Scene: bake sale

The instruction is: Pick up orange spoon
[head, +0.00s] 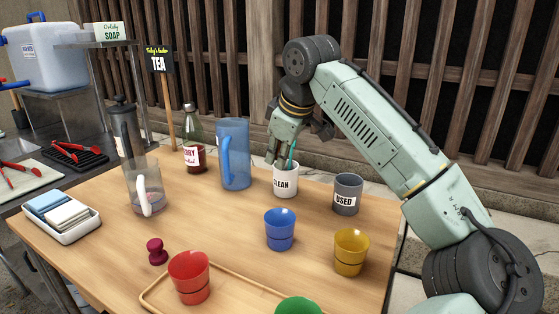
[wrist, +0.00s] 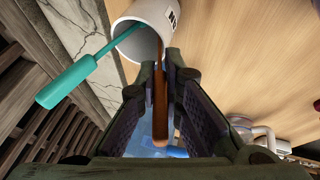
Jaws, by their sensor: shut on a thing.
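The white CLEAN cup (head: 285,182) stands at the back of the table. My gripper (head: 283,150) is just above its rim. In the wrist view, my gripper (wrist: 160,78) is shut on the orange spoon (wrist: 160,115). The spoon's handle lies between the fingers, and its other end reaches into the mouth of the cup (wrist: 152,18). The spoon's bowl is hidden. In the head view I cannot make out the orange spoon.
A teal-handled utensil (wrist: 68,82) leans out of the same cup beside my gripper. A grey USED cup (head: 347,194) stands to the right and a blue pitcher (head: 234,155) to the left. Blue (head: 279,231) and yellow (head: 351,252) cups stand in front.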

